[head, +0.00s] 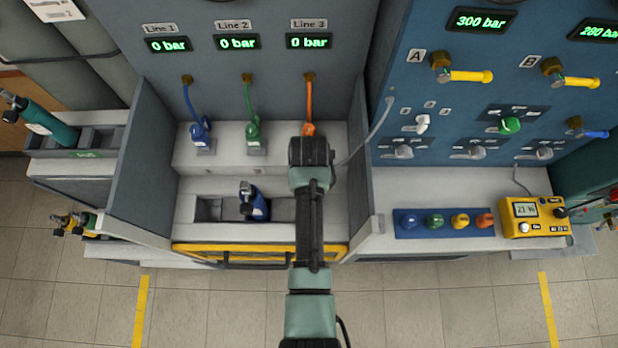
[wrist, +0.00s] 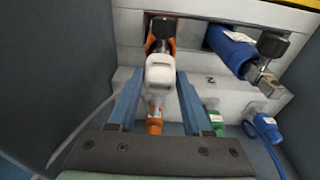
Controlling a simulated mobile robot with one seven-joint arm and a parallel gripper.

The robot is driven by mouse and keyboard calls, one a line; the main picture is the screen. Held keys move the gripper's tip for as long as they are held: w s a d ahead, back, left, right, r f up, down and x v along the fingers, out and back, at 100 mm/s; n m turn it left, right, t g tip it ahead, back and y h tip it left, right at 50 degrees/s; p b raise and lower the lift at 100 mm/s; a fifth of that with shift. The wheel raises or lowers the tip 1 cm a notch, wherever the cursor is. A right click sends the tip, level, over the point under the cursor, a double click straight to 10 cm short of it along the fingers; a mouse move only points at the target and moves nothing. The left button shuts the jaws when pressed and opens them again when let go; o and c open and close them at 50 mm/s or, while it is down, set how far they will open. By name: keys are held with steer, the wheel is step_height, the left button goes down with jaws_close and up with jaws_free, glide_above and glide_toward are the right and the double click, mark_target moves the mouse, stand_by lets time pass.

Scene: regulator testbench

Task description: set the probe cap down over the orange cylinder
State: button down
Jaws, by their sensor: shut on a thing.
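My gripper (wrist: 159,80) is shut on the white probe cap (wrist: 160,72), which sits between its two blue fingers in the wrist view. The orange cylinder (wrist: 151,43) stands just beyond the cap, partly covered by it, with a dark knob on its top. I cannot tell whether cap and cylinder touch. In the head view my gripper (head: 310,150) is over the right side of the bench bay, below Line 3. My arm hides the cap and the orange cylinder there. A thin grey hose (head: 375,130) runs from the right panel toward my gripper.
A blue cylinder (head: 253,203) stands in the bay's tray to the left; it also shows in the wrist view (wrist: 230,50). Side walls (head: 150,160) bound the bay. An orange hose connector (head: 309,128) hangs close behind my gripper. A yellow meter (head: 533,215) is on the right counter.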

steer(key=shift+f, duration=0.35)
steer(key=shift+c, duration=1.3)
jaws_free()
steer(key=shift+r, duration=0.1)
step_height(320, 180, up, 13)
steer(key=s+b, duration=0.1)
steer(key=b, duration=0.1)
steer(key=shift+s+b, duration=0.3)
steer(key=shift+b, duration=0.1)
steer(key=shift+w, duration=0.1)
